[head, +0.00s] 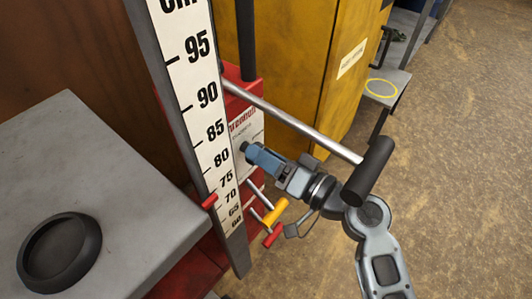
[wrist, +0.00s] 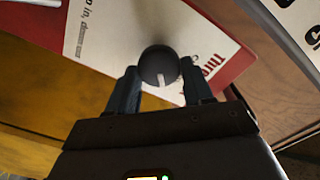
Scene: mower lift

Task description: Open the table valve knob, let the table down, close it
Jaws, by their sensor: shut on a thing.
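The valve knob (wrist: 158,66) is round and black with a white line pointing down in the wrist view. It sits in front of a white label on a red housing. My gripper (wrist: 160,82) is shut on it, one finger on each side. In the head view my gripper (head: 254,155) reaches left to the red housing and mostly hides the knob. The grey lift table (head: 115,150) is at the left, with a black round pad (head: 60,250) on it. A red pointer (head: 209,201) stands by the scale (head: 208,95), near the 70 mark.
A metal lever with a black grip (head: 370,171) sticks out above my gripper. Small levers with a yellow handle (head: 275,212) and a red tip (head: 273,236) are just below it. A yellow cabinet (head: 300,60) stands behind. The brown floor at the right is open.

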